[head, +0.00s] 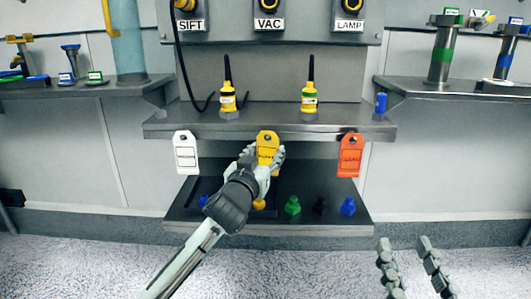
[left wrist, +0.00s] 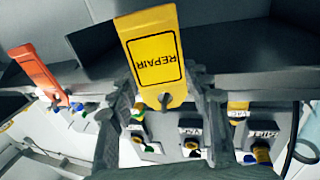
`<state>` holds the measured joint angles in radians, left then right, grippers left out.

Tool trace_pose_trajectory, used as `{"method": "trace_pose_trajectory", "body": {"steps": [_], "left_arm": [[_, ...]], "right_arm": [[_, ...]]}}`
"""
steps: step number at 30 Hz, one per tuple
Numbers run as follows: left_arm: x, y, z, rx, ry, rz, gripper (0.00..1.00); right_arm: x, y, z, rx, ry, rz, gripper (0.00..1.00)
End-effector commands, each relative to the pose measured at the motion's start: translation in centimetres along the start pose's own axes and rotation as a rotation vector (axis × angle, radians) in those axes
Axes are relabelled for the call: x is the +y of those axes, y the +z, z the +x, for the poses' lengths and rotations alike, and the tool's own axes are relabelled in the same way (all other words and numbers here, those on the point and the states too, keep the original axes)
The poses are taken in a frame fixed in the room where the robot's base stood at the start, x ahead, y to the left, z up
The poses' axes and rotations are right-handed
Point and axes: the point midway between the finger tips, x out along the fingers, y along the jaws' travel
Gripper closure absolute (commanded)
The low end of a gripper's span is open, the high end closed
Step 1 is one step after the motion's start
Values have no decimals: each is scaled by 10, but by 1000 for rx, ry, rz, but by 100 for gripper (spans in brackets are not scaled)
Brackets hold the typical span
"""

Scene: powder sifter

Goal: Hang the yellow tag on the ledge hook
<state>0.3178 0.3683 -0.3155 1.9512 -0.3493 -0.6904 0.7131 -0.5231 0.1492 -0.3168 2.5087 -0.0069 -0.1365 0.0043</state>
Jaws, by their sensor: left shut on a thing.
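The yellow tag (head: 267,146) is at the middle of the ledge's front edge (head: 225,133), between two hanging tags. My left gripper (head: 266,160) is shut on it. In the left wrist view, the yellow tag (left wrist: 152,45) reads REPAIR upside down and sits between the fingers (left wrist: 165,110). A dark spot shows at its hole end; I cannot tell whether the ledge hook passes through it. The hook itself is not clearly visible in the head view. My right gripper (head: 410,262) is open and empty at the lower right, over the floor.
A white tag (head: 186,155) hangs left and an orange tag (head: 349,157) right on the ledge. Below, a dark lower shelf (head: 330,223) holds several coloured knobs, including a green one (head: 292,206).

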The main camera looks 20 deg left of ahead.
Motion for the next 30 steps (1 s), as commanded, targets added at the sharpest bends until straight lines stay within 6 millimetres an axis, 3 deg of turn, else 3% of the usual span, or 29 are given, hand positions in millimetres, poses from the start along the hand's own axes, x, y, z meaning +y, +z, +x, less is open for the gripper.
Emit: {"method": "trace_pose_trajectory", "body": {"steps": [5,6,12,23,30], "left_arm": [[0,0,0,0,0,0,71],[0,0,0,0,0,0,50],[0,0,0,0,0,0,27],[0,1,-5,-1,1,0,27],[1,2,-45,-3,2,-3,27]], "right_arm": [[0,0,0,-1,-1,-2,60],[0,0,0,-1,-2,-3,60],[0,1,0,-1,-4,-5,60],[0,1,0,-1,-1,-1,60],[0,1,0,-1,-2,-2,60]]}}
